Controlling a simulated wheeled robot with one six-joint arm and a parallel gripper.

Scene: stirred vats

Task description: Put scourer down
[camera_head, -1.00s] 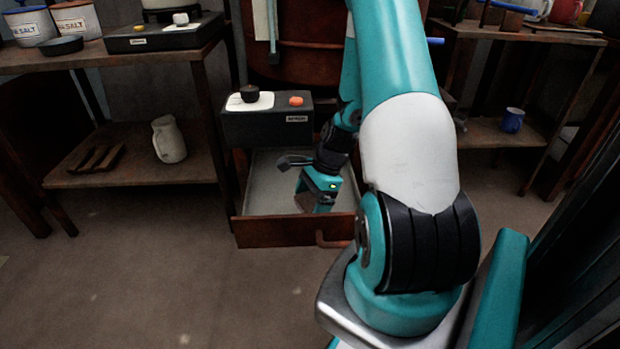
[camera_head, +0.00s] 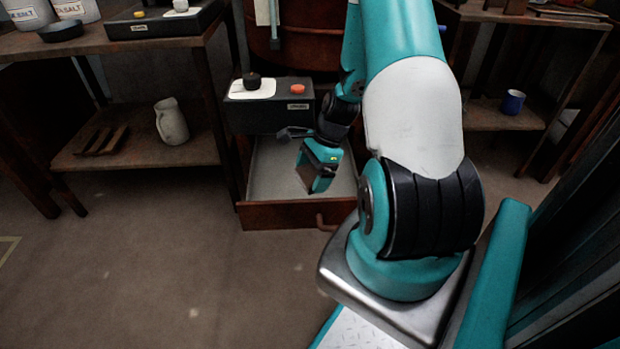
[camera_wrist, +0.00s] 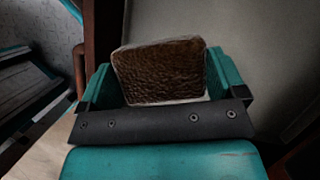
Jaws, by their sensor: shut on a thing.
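The scourer (camera_wrist: 160,72) is a brown, rough-faced block with a pale edge. In the wrist view it sits between the two teal fingers of my gripper (camera_wrist: 160,88), which is shut on it. In the head view my gripper (camera_head: 316,174) points down over the open drawer (camera_head: 280,215), near its front wall. A small brown part of the scourer (camera_head: 304,178) shows at the fingers there. I cannot tell whether the scourer touches the drawer floor.
A black control box (camera_head: 270,108) with a dark knob and a red button is above the drawer. A wooden shelf table (camera_head: 140,150) with a white jug (camera_head: 171,122) stands left. A blue mug (camera_head: 513,102) is on the right shelf. The floor in front is clear.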

